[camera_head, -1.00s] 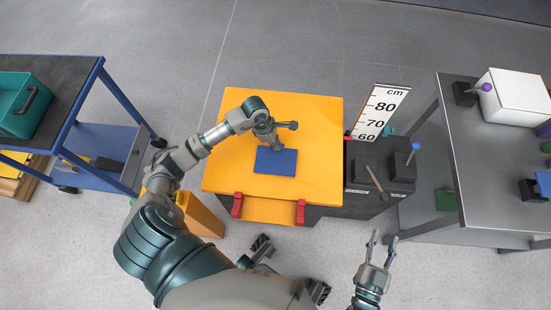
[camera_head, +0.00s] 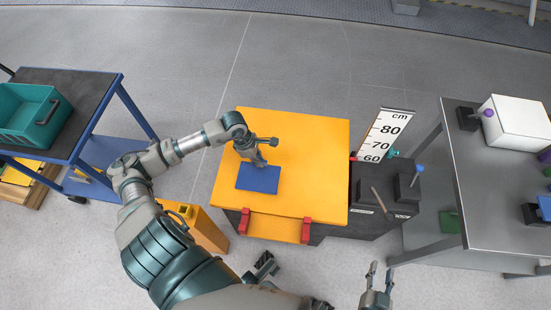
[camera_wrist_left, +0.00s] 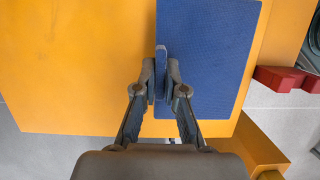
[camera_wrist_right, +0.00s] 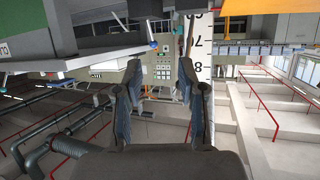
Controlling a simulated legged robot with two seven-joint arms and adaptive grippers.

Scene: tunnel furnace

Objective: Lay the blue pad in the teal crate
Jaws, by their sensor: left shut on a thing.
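The flat blue pad (camera_head: 258,179) is over the orange top, towards its left side. My left gripper (camera_head: 260,163) is shut on a small raised blue tab on the pad, as the left wrist view shows (camera_wrist_left: 161,82). I cannot tell whether the pad touches the top or hangs just above it. The teal crate (camera_head: 60,117) stands on the cart at the far left, well apart from the pad. Its visible inside looks empty. My right gripper (camera_head: 375,278) is open and empty at the bottom, right of centre.
The orange top (camera_head: 310,150) has red brackets (camera_head: 306,230) at its front. The blue cart with a black top (camera_head: 88,88) stands left, across a floor gap. Right are a dark box with a height scale (camera_head: 386,135) and a grey table (camera_head: 490,180).

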